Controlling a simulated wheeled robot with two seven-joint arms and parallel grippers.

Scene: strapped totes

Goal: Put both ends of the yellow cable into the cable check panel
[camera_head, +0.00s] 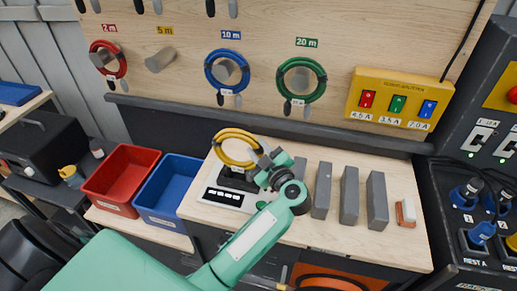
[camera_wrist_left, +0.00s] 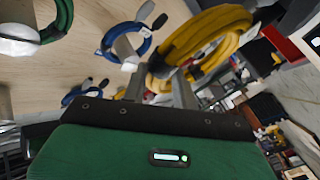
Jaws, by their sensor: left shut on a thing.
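The yellow cable (camera_head: 238,131) is a coil held above the bench in the head view. My left gripper (camera_head: 268,165) is shut on it at the coil's right side. In the left wrist view the coil (camera_wrist_left: 205,38) has a dark wrap and sits at the fingertips of my left gripper (camera_wrist_left: 172,82). The cable's two ends are not clear. A dark panel (camera_head: 462,180) at the right has switches, green lights and blue plugs; I cannot tell for sure that it is the cable check panel. My right gripper is not in view.
The peg under the 5 m label (camera_head: 160,60) is bare. Red (camera_head: 104,52), blue (camera_head: 227,58) and green (camera_head: 281,80) coils hang on the board. Red (camera_head: 121,152) and blue (camera_head: 148,205) bins stand left. Grey blocks (camera_head: 349,195) stand right of my gripper. A yellow switch box (camera_head: 375,82) is on the wall.

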